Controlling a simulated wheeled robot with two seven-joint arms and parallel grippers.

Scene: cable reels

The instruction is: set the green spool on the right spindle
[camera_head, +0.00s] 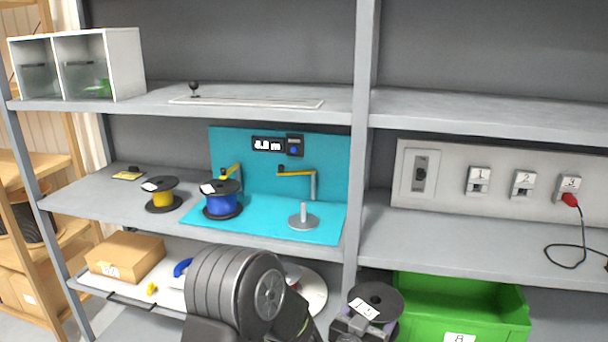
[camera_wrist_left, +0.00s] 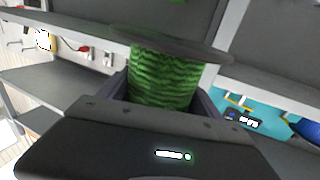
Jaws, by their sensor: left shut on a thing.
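The green spool is in my left gripper (camera_head: 362,326); its black top flange with a white label (camera_head: 377,296) shows low in the head view, in front of the shelf. In the left wrist view the green winding (camera_wrist_left: 164,78) sits between the jaws, below a black flange. The right spindle (camera_head: 303,216), a short grey post on a round base, is bare on the teal mat (camera_head: 262,231). The spool is in front of it, lower in the picture and to the right. A blue spool (camera_head: 222,204) stands at the left of the mat. My right gripper is out of view.
A yellow spool (camera_head: 162,199) stands left of the mat. Yellow-tipped arms (camera_head: 296,172) rise behind the spindles, below a length display (camera_head: 267,145). A shelf upright (camera_head: 357,170) stands right of the mat. A green crate (camera_head: 510,310) sits at lower right.

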